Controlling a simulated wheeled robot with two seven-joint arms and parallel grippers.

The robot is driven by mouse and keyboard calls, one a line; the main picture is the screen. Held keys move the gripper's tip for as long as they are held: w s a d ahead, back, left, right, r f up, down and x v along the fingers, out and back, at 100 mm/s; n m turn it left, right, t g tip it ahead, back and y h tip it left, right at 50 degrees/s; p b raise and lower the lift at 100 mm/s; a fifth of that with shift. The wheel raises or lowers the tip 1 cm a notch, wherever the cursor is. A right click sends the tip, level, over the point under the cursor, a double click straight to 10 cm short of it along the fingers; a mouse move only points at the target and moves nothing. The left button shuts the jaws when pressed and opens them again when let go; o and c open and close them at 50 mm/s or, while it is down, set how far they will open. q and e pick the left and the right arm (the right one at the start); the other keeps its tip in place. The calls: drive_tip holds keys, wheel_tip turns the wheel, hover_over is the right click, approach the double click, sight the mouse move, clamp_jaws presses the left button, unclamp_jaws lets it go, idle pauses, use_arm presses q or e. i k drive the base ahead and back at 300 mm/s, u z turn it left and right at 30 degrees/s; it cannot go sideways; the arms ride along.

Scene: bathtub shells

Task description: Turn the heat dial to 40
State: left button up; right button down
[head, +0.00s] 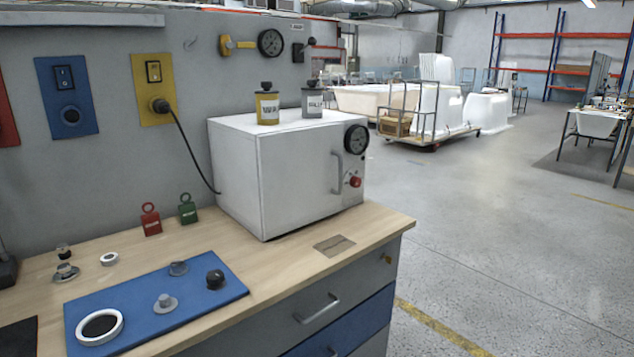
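A white box-shaped oven (235,165) stands on the wooden bench. Its front face has a round black dial (357,139) with pale markings at the upper right, a vertical grey handle (337,172), and a red knob (355,181) low on the right. The front is seen at a slant, and the markings and setting are too small to read. I cannot tell for sure whether the black dial or the red knob is the heat dial. Neither of my grippers is in view.
Two labelled cans (267,106) (312,103) stand on the oven. A black cable runs from the yellow wall plate (153,88) behind it. Red (151,221) and green (188,210) padlock-like tags and a blue mat (205,298) with small parts occupy the bench (375,222).

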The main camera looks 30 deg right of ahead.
sight(355, 181)
drive_tip(key=u, duration=0.05)
drive_tip(key=k, duration=1.15)
drive_tip(key=z, duration=1.25)
drive_tip(key=i, duration=1.5)
drive_tip(key=u, duration=0.7)
